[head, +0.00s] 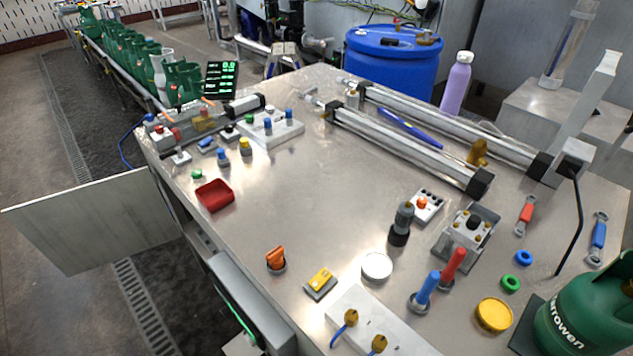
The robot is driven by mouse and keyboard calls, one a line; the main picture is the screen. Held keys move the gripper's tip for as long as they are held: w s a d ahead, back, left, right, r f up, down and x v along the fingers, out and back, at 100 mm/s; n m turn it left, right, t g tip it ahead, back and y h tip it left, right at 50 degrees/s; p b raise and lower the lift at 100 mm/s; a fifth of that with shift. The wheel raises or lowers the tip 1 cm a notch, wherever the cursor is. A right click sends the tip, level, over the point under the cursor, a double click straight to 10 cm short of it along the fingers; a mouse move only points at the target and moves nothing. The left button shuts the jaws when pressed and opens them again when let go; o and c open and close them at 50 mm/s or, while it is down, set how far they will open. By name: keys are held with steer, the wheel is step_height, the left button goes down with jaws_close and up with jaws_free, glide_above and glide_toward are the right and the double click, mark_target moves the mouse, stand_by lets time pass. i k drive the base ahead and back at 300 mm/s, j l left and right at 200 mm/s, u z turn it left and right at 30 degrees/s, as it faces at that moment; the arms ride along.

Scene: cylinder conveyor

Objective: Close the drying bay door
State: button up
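A flat pale grey door panel (95,222), which looks like the drying bay door, stands swung out from the left side of the metal workbench (290,185). It is open at a wide angle, and its right edge meets the bench side. The bay opening behind it is mostly hidden under the bench edge. A grey unit with a green strip (240,318) sits lower on the bench's front left side; I cannot tell if it belongs to the bay. My gripper is not in view.
Pneumatic cylinders (400,145), a red tray (214,195) and small fittings lie on the bench. A blue drum (392,62) stands behind it and a green gas cylinder (585,315) at right. A conveyor of green cylinders (120,50) runs at back left. Floor around the door looks clear.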

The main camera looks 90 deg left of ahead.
mark_target(80, 229)
steer(key=k+j+z, duration=0.2)
steer(key=z, duration=0.2)
steer(key=k+j+z, duration=0.15)
steer(key=z, duration=0.25)
steer(key=k+z, duration=0.5)
steer(key=k, duration=0.8)
steer(key=k+l+z, duration=0.15)
steer(key=k, duration=0.75)
steer(key=k+u, duration=0.15)
steer(key=k, duration=0.45)
steer(key=k+j+u, duration=0.1)
steer(key=k, duration=0.45)
steer(key=k+j+u, duration=0.15)
steer(key=k, duration=0.4)
steer(key=k+u, duration=0.55)
steer(key=u, duration=0.15)
steer(key=k+j+u, duration=0.1)
steer(key=k+u, duration=0.3)
steer(key=i, duration=0.1)
